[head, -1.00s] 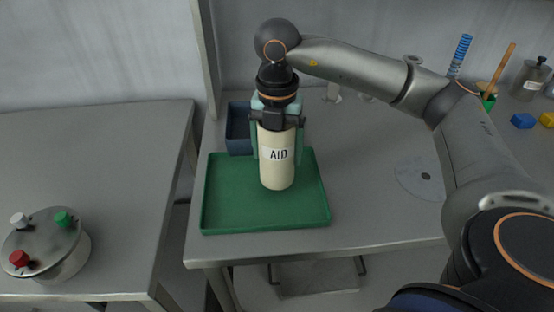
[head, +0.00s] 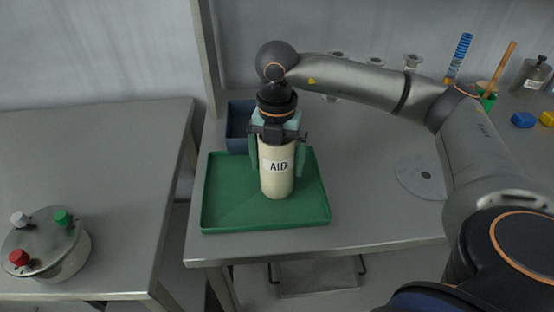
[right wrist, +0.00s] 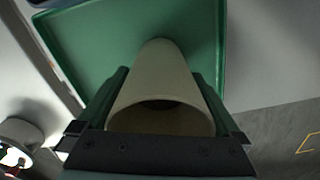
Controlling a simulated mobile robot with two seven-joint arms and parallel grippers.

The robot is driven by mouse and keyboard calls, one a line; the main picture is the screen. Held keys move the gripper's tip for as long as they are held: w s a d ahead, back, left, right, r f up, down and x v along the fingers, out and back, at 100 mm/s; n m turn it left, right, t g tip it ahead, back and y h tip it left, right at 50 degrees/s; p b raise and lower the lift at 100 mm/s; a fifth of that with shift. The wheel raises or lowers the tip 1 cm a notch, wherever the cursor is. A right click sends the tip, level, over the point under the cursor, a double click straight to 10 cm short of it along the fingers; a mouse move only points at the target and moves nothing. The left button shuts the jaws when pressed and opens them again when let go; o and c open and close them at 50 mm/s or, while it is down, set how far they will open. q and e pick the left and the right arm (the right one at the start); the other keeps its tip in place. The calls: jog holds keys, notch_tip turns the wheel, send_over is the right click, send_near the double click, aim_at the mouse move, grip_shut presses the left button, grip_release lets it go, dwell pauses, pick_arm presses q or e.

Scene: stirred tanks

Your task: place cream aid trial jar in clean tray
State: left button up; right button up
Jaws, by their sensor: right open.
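The cream jar labelled AID (head: 277,180) stands upright in the green tray (head: 225,215), right of the tray's middle. My right gripper (head: 278,160) is above it, open, with one finger on each side of the jar's upper part. In the right wrist view, the open-topped jar (right wrist: 160,85) lies between the two green fingers (right wrist: 160,105), with the tray (right wrist: 85,50) beyond it. Whether the fingers still touch the jar is hard to tell. My left gripper is not in view.
A dark blue bin (head: 239,125) stands behind the tray. A metal pot with coloured knobs (head: 45,245) is on the left table. A grey disc (head: 420,177), a green cup (head: 487,100) and small blocks (head: 523,120) are at the right. A gap separates the tables.

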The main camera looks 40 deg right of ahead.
jog(key=shift+r, duration=0.2)
pick_arm(q)
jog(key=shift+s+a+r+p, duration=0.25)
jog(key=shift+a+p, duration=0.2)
jog(key=shift+p, duration=0.15)
pick_arm(e)
notch_tip(320, 180, up, 12)
